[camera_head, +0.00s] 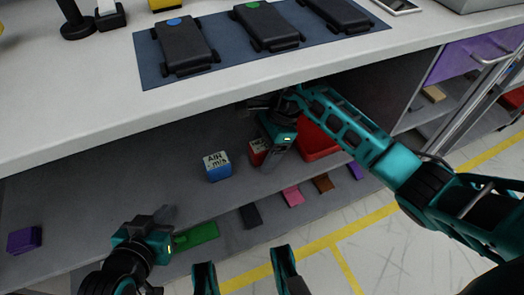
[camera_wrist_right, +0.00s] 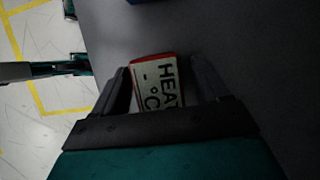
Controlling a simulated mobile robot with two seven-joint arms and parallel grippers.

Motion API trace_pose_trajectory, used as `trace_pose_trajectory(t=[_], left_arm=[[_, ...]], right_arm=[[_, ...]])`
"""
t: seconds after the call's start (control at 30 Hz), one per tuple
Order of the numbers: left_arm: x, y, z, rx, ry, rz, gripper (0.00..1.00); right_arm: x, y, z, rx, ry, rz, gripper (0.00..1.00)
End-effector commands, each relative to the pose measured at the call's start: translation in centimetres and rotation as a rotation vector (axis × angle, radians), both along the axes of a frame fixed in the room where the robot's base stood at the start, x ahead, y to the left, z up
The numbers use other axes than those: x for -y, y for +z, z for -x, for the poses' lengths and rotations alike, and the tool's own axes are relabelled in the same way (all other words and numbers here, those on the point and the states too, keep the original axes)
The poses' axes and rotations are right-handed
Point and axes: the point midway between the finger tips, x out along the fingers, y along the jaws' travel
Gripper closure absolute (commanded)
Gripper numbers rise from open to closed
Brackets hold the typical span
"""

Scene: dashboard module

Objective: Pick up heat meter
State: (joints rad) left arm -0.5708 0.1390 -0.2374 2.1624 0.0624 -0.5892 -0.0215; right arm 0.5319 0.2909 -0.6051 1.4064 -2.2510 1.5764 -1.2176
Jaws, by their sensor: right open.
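The heat meter is a small red box with a white top (camera_head: 256,146); in the head view it stands on the shelf under the counter, partly hidden by my right gripper. In the right wrist view the heat meter (camera_wrist_right: 157,83) shows its lettering "HEA" and "°C" between the two fingers. My right gripper (camera_head: 268,150) is open around it, a finger on each side; whether the fingers touch it I cannot tell. My left gripper (camera_head: 168,232) is low at the left, in front of the lower shelf, with its fingers apart and nothing seen between them.
A blue box (camera_head: 218,172) labelled "AIR m/s" stands just left of the heat meter. A red bin (camera_head: 318,142) is to its right behind my right arm. The counter (camera_head: 90,115) hangs over the shelf. Several coloured pieces lie on the lower shelf.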

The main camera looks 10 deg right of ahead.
Motion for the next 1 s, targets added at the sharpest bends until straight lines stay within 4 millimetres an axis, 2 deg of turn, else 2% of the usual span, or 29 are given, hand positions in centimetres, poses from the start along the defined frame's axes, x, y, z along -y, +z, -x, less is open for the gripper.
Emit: trace_pose_trajectory(t=[0.1, 0.7, 1.0], left_arm=[[0.04, 0.14, -0.06, 0.003, 0.001, 0.002, 1.00], [-0.11, -0.29, 0.00, -0.005, 0.003, -0.001, 1.00], [-0.15, -0.20, 0.00, -0.004, 0.004, -0.002, 1.00]], right_arm=[[0.02, 0.04, 0.00, 0.000, 0.000, 0.000, 0.27], [0.04, 0.05, -0.01, 0.000, 0.000, 0.000, 0.85], [0.04, 0.29, -0.05, 0.001, 0.001, 0.000, 0.86]])
